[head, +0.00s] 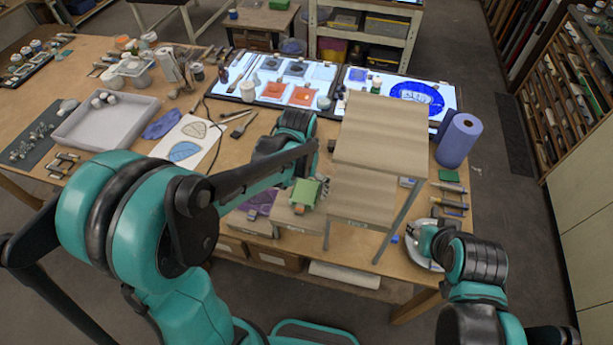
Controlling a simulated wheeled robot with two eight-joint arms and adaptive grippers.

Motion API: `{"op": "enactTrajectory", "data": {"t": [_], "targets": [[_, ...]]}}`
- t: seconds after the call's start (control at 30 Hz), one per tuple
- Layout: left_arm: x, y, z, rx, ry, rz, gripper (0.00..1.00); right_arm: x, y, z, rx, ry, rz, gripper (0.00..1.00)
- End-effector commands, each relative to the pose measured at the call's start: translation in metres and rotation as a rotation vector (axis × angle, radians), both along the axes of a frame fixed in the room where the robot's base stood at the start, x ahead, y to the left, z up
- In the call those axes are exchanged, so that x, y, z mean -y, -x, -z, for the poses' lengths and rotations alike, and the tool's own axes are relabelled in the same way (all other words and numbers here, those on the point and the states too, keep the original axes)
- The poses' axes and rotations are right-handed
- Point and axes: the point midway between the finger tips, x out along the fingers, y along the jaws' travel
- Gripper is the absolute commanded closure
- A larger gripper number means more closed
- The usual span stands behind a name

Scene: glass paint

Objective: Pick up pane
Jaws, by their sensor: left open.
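A glass pane with a deep blue painted pattern (417,96) lies on the right part of the lit panel. Orange-red panes (303,95) and small dark pieces lie on the left lit panel (325,76). I cannot tell which pane the task names. My left gripper (303,196) is open, low over the front middle of the table, beside a tan-topped stand and well in front of the lit panels. Its fingertips are small and partly hidden. The end of my right arm (427,238) is at the table's front right, above a pale round plate; its fingers cannot be made out.
A tan two-level stand (382,135) rises at the middle right and hides part of the table. A blue roll (459,140) stands right of it. A grey tray (108,124), a drawing sheet (187,147) and brushes are on the left. Jars crowd the back left.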

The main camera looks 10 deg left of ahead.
Motion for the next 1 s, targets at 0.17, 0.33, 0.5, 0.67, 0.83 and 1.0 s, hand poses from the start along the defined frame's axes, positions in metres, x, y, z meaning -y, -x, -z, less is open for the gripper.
{"op": "enactTrajectory", "data": {"t": [0.17,0.33,0.5,0.67,0.83,1.0], "targets": [[0.001,-0.002,0.01,-0.009,-0.001,0.0,0.03,0.0,0.0,-0.004,0.0,0.0,0.0,0.6],[0.0,-0.002,0.031,-0.008,-0.001,0.0,0.03,0.0,0.0,-0.003,0.0,0.0,0.0,0.6],[-0.001,-0.003,0.055,-0.008,-0.001,0.0,0.03,0.0,0.0,-0.007,0.0,0.0,0.0,0.6],[-0.001,-0.003,0.074,-0.007,-0.001,0.0,0.03,0.0,0.0,-0.007,0.0,0.0,0.0,0.6],[-0.001,-0.002,0.077,-0.007,-0.001,0.0,0.03,0.0,0.0,-0.007,0.0,0.0,0.0,0.6],[-0.001,-0.002,0.077,-0.007,-0.001,0.0,0.22,0.0,0.0,-0.007,0.0,0.0,0.0,0.6]]}}
